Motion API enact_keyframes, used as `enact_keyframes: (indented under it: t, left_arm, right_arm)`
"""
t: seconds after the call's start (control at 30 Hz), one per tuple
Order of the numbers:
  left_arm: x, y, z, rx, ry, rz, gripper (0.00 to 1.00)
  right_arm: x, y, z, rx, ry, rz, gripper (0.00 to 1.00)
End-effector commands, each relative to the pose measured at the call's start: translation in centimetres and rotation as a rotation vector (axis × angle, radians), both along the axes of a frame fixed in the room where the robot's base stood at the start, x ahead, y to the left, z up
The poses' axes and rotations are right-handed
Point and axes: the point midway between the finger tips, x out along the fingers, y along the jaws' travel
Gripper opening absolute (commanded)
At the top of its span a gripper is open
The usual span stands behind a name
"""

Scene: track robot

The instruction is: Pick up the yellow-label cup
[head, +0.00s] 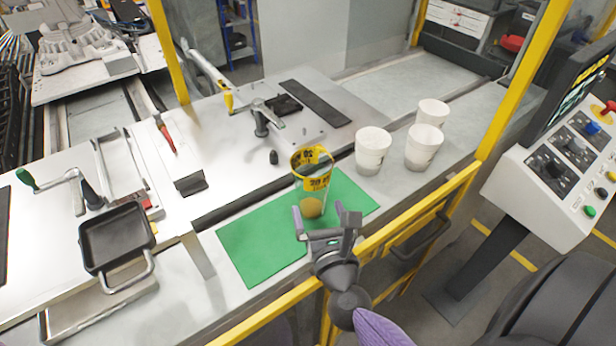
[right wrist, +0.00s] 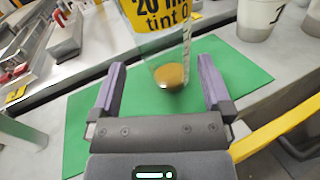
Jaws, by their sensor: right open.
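The yellow-label cup (head: 314,182) is a clear cup with a yellow band and black print, and some brown content at its bottom. It stands on the green mat (head: 255,242). In the right wrist view the cup (right wrist: 165,50) is ahead, its top cut off by the frame. My right gripper (head: 320,216) is open, just on the near side of the cup. In the right wrist view the fingers of my right gripper (right wrist: 160,82) point toward the cup's lower part, one on each side of it. I cannot tell whether they touch it. My left gripper is not in view.
White cups (head: 373,150) stand right of the mat. A yellow rail (head: 410,218) runs along the bench's near edge. A black pan (head: 117,238) lies at the left, and a control panel (head: 570,150) stands at the right. The mat around the cup is clear.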

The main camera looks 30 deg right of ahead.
Motion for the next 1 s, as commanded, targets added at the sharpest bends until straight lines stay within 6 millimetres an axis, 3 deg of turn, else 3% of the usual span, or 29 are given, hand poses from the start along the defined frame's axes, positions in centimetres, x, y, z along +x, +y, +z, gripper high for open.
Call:
enact_keyframes:
  t: [0.33, 0.63, 0.9, 0.97, 1.0]
  left_arm:
    - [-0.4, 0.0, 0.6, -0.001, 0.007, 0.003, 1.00]
    - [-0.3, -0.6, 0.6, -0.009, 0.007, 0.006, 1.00]
    - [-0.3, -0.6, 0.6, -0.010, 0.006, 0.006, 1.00]
    - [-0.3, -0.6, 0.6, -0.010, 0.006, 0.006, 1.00]
    - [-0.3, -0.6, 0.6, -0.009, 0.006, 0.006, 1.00]
  right_arm:
    - [6.0, -2.0, -0.1, -0.003, 0.000, 0.001, 1.00]
    - [6.8, -2.3, -0.2, -0.003, 0.003, 0.001, 1.00]
    - [6.8, -2.3, -0.2, -0.003, 0.003, 0.001, 0.43]
    - [6.8, -2.3, -0.2, -0.003, 0.003, 0.001, 0.30]
    - [6.8, -2.3, -0.2, -0.004, 0.002, 0.001, 0.29]
